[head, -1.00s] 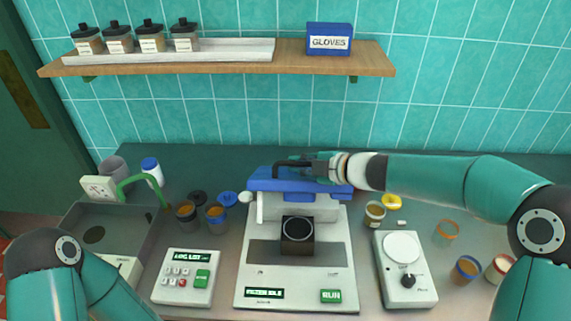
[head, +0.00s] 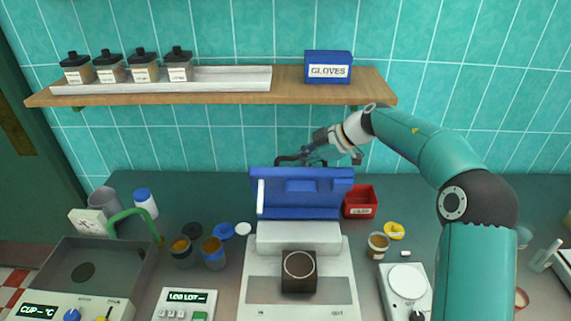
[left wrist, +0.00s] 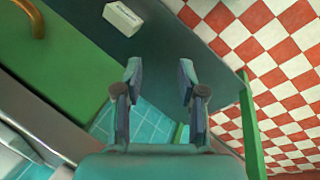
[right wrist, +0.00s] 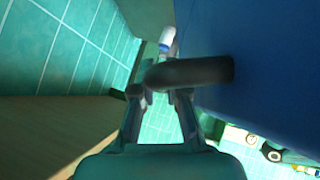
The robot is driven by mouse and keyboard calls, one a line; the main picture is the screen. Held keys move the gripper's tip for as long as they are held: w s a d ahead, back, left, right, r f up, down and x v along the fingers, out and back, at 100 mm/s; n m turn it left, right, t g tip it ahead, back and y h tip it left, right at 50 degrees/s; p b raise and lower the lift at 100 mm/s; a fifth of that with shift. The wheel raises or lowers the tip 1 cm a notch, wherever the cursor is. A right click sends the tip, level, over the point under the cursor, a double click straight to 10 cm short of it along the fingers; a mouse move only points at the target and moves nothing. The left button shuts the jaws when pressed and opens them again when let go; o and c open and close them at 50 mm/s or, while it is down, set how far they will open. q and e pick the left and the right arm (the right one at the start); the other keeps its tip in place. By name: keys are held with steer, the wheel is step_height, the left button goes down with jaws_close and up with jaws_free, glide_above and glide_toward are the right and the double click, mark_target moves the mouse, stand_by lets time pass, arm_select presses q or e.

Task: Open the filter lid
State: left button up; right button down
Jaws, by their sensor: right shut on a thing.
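The blue filter lid (head: 304,190) stands raised, nearly upright, at the back of the white filter machine (head: 298,238) in the head view. In the right wrist view the lid (right wrist: 275,65) is a broad blue face on the right. Its dark handle (right wrist: 195,72) sticks out from that face, and the handle's end (head: 287,159) shows above the lid in the head view. My right gripper (head: 312,150) is behind the lid's top edge; it is shut on the handle, with its fingertips (right wrist: 158,94) partly covered by it. My left gripper (left wrist: 159,75) is open and empty, over the floor side.
A red bin (head: 360,202) stands right of the lid. Several brown cups (head: 214,252) and caps stand to the left. A wooden shelf (head: 290,88) with jars and a gloves box (head: 328,66) hangs above.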

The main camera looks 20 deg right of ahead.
steer(key=shift+w+d+r, duration=0.1)
steer(key=shift+w+d, duration=0.15)
steer(key=shift+d, duration=0.1)
steer(key=shift+w, duration=0.1)
steer(key=c, duration=1.4)
jaws_free()
steer(key=shift+c, duration=0.2)
steer(key=v, duration=1.2)
